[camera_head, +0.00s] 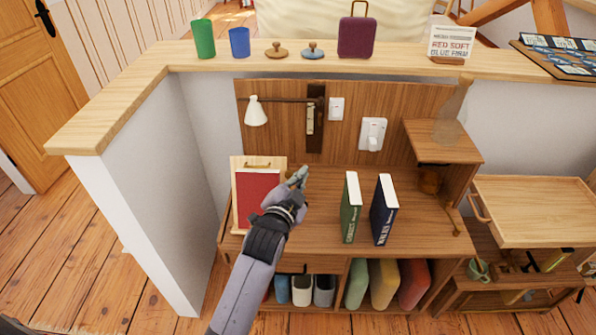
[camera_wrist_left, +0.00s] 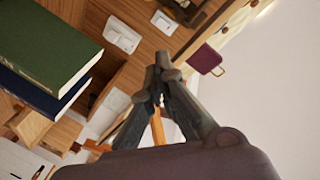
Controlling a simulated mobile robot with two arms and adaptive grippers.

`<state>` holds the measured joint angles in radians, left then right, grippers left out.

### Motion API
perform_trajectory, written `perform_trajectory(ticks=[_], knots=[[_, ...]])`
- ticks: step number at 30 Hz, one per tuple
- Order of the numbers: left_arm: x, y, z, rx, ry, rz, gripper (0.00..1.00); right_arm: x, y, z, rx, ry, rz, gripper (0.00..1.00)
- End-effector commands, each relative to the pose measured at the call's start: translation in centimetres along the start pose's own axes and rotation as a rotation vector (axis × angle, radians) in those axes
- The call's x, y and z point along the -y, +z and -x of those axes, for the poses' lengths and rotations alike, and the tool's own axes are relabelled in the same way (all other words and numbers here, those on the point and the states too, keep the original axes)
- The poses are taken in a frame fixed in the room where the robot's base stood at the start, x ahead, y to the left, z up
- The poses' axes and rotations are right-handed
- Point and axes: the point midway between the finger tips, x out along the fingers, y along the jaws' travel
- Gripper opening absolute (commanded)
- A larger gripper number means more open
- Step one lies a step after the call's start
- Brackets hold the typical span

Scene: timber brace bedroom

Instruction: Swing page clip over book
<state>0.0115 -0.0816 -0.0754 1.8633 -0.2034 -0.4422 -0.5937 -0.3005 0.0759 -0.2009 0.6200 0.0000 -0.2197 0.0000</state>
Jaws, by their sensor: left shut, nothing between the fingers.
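A red book (camera_head: 257,193) leans on a wooden book stand (camera_head: 236,208) at the left of the desk. A thin brass-coloured bar, which looks like the page clip (camera_head: 262,165), lies across the stand's top edge, above the book. My left gripper (camera_head: 299,176) is just right of the stand's upper right side, apart from the clip in the picture. Its fingers are shut and empty, and they show also in the left wrist view (camera_wrist_left: 162,66). The forearm and wrist cover part of the desk and the stand's lower right corner. My right gripper is not in view.
A green book (camera_head: 351,207) and a dark blue book (camera_head: 384,209) stand upright right of my gripper. A white lamp (camera_head: 256,112) hangs on the back panel above the stand. A purple case (camera_head: 357,37) and cups stand on the ledge.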

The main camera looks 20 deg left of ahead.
Motion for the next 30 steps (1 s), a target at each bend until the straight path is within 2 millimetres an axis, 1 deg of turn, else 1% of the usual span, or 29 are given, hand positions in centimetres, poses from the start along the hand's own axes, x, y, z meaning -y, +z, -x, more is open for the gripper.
perform_trajectory(ticks=[1, 6, 11, 12, 13, 18, 23, 30], knots=[[0.1, -0.1, -1.1, 0.0, -0.001, 0.0, 0.0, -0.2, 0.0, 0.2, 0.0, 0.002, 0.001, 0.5], [0.1, -0.2, -4.7, -0.001, -0.001, 0.0, 0.0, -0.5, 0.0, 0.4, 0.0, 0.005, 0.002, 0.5], [0.1, -0.1, -7.6, 0.0, 0.0, 0.001, 0.0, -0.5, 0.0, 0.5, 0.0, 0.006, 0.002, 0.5], [0.1, 0.9, -7.1, 0.005, 0.002, -0.002, 0.0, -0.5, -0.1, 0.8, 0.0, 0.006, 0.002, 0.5], [0.1, 1.4, -6.8, 0.005, 0.002, -0.002, 0.0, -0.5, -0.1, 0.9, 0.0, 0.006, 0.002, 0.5], [0.0, 3.1, -6.2, 0.001, 0.001, -0.002, 0.0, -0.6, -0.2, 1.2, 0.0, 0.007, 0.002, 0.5], [0.0, 3.8, -5.9, 0.0, 0.001, -0.001, 0.0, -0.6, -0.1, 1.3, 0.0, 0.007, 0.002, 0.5], [0.0, 3.8, -5.9, 0.0, 0.0, 0.0, 0.0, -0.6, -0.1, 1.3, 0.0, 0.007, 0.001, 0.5]])
